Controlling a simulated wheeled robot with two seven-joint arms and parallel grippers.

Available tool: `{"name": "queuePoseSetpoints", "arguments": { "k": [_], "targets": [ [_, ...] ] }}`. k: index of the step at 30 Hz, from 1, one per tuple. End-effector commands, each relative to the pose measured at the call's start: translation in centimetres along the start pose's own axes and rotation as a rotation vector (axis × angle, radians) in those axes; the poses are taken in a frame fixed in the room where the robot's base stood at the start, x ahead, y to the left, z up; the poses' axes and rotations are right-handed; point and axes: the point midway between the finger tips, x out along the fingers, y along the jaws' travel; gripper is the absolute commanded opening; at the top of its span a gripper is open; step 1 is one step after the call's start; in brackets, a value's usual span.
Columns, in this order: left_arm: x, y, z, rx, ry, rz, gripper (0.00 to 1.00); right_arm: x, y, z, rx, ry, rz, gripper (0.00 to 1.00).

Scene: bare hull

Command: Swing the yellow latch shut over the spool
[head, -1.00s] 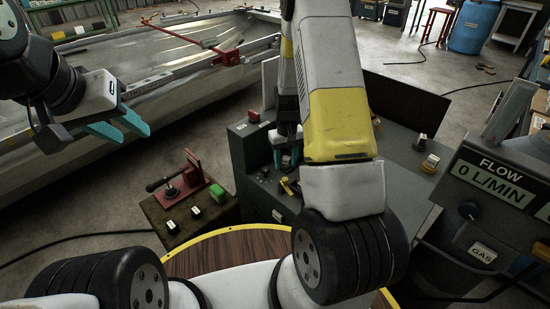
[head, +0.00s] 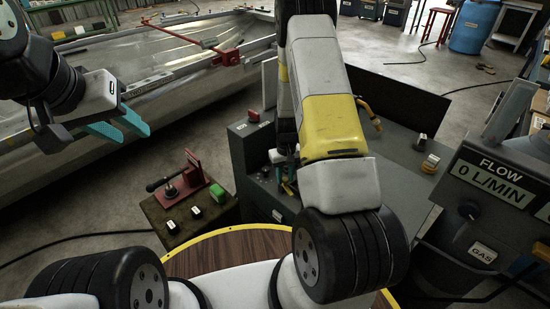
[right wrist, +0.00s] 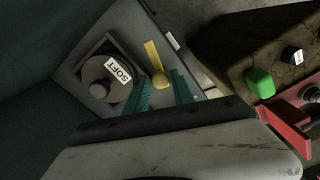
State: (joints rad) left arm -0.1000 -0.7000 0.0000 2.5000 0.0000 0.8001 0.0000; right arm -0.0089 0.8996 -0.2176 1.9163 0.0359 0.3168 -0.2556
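In the right wrist view the dark round spool (right wrist: 92,88) with a "SOFT" label sits on a square mount on a grey panel. The yellow latch (right wrist: 153,57) lies beside the spool, not across it; its rounded end is nearest my right gripper (right wrist: 163,84). That gripper's teal fingers are apart, one on each side of the rounded end in the picture; contact cannot be told. In the head view the right gripper (head: 284,165) is over the grey cabinet, partly hidden by my arm. My left gripper (head: 118,126) is open and empty at the left.
A brown box with a red clamp (head: 188,176) and a green button (head: 217,193) stands left of the grey cabinet (head: 252,150). A flow meter panel (head: 490,185) stands at the right. The metal hull (head: 150,70) lies behind at the left.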

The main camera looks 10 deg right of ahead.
Motion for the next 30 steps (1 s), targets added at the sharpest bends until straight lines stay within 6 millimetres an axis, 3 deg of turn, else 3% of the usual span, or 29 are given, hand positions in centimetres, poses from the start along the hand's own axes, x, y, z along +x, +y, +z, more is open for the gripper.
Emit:
{"name": "queuePoseSetpoints", "arguments": {
  "k": [1,4,30],
  "targets": [
    [0.0,0.0,0.0,0.0,0.0,0.0,0.36,-0.01,0.0,0.0,0.0,0.0,0.0,0.17],
    [0.0,0.0,0.0,0.0,0.0,0.0,0.36,-0.02,0.0,0.01,0.0,0.0,0.0,0.0],
    [0.0,0.0,0.0,0.0,0.0,0.0,0.36,-0.04,0.0,0.02,0.0,-0.001,0.0,0.0]
  ]
}}
